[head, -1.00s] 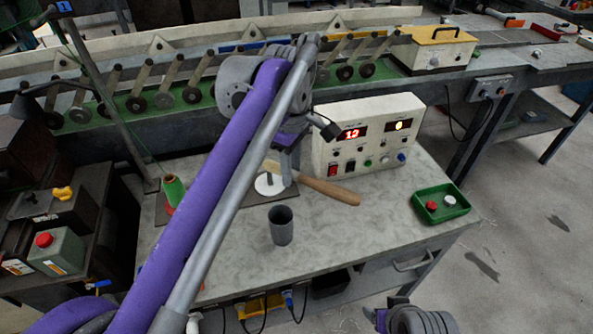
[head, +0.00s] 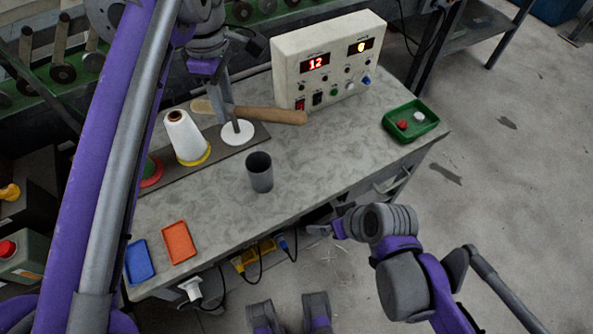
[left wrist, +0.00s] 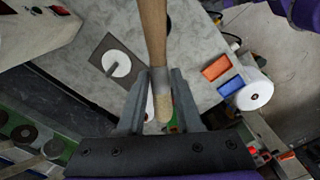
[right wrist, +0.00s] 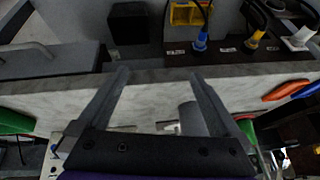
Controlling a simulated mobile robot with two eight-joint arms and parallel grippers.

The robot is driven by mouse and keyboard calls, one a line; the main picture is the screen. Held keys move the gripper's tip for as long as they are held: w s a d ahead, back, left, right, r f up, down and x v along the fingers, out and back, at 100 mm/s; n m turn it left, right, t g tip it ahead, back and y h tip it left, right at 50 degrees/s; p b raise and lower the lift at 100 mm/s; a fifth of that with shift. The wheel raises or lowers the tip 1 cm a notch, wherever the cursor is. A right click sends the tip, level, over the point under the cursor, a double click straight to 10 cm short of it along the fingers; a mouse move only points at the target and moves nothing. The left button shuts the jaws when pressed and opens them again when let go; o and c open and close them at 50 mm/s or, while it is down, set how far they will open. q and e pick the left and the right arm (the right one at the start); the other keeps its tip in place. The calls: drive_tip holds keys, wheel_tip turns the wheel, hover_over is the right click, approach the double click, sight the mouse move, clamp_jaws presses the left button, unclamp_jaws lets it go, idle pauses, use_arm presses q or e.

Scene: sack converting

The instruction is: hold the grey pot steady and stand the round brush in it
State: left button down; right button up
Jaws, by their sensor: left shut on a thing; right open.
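The grey pot (head: 260,172) stands upright on the workbench, its open top showing and looking empty. It also shows in the right wrist view (right wrist: 189,118). My left gripper (head: 225,107) is shut on the round brush (head: 268,116) near its bristle end, holding it roughly level behind the pot. In the left wrist view, the fingers (left wrist: 162,82) clasp the grey ferrule, with pale bristles below and the wooden handle (left wrist: 153,30) above. My right gripper (head: 322,230) is open and empty off the bench's front edge, apart from the pot.
A white spindle disc (head: 237,135) and a thread cone (head: 185,138) stand on a dark strip behind the pot. A control box (head: 330,62) is at the back, a green tray (head: 425,122) at right. Orange (head: 179,243) and blue (head: 139,262) trays lie front left.

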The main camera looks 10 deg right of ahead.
drive_tip(key=w+a+r+n+t+y, duration=0.1)
drive_tip(key=w+a+r+n+y, duration=0.1)
drive_tip(key=w+a+n+y, duration=0.2)
drive_tip(key=n+t+y, duration=0.3)
approach(269, 173)
drive_tip(key=f, duration=0.1)
drive_tip(key=w, duration=0.1)
drive_tip(key=x, duration=1.2)
drive_tip(key=shift+a+r, duration=0.1)
drive_tip(key=shift+a, duration=0.15)
drive_tip(key=shift+s, duration=0.1)
drive_tip(key=c, duration=1.4)
use_arm(q)
wheel_tip(269, 173, down, 11)
drive_tip(key=c, duration=1)
unclamp_jaws()
drive_tip(key=shift+f, duration=0.15)
drive_tip(key=o, duration=0.5)
